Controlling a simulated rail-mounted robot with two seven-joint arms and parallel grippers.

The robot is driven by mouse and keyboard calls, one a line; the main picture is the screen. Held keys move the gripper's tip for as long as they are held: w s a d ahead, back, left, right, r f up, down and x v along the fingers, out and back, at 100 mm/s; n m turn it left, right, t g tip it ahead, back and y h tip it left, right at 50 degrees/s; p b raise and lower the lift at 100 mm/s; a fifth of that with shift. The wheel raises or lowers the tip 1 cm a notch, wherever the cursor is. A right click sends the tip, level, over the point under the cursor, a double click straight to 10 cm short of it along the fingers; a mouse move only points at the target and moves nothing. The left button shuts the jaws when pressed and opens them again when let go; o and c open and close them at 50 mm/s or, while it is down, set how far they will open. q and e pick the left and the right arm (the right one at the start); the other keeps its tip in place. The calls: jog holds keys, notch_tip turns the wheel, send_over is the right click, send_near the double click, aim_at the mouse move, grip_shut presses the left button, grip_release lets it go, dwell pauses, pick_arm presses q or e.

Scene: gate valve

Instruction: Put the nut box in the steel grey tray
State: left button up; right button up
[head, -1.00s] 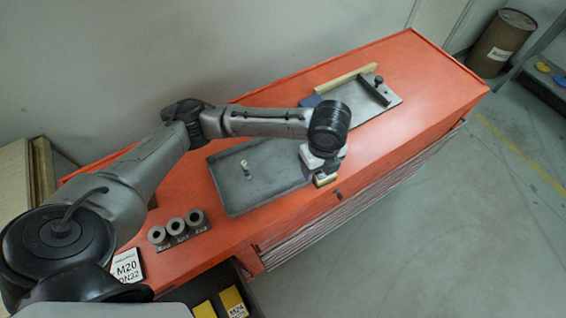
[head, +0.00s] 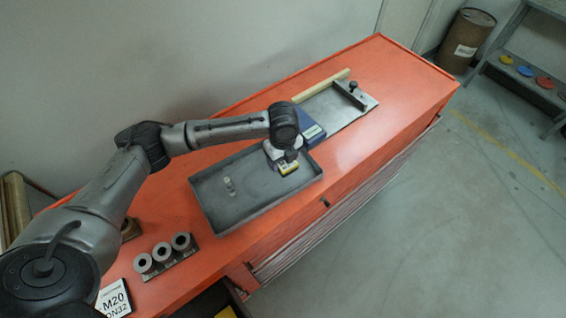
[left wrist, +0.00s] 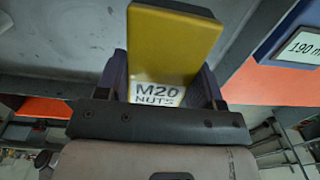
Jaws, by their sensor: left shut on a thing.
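The nut box is yellow with a white "M20 NUTS" label in the left wrist view (left wrist: 172,50); its small yellow end shows in the head view (head: 288,169). My left gripper (head: 284,163) is shut on it, with a dark finger on each side in the left wrist view. The steel grey tray (head: 258,200) is a shallow rimmed tray on the orange bench. The gripper and box are over its right end, inside the rim as seen from the head. I cannot tell whether the box touches the tray floor. My right gripper is not in view.
A small pale upright piece (head: 229,185) stands in the tray's left part. A blue device (head: 311,131) is close behind the gripper, beside a grey plate (head: 335,108). Several grey rings (head: 163,253) stand at the left.

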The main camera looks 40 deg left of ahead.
aim_at(283, 164)
pick_arm(q)
jog(key=shift+f, duration=1.35)
jog(key=shift+f, duration=0.1)
jog(key=o, duration=1.2)
notch_tip(283, 164, up, 12)
jog(key=shift+r+p, duration=0.1)
jog(key=shift+p, duration=0.2)
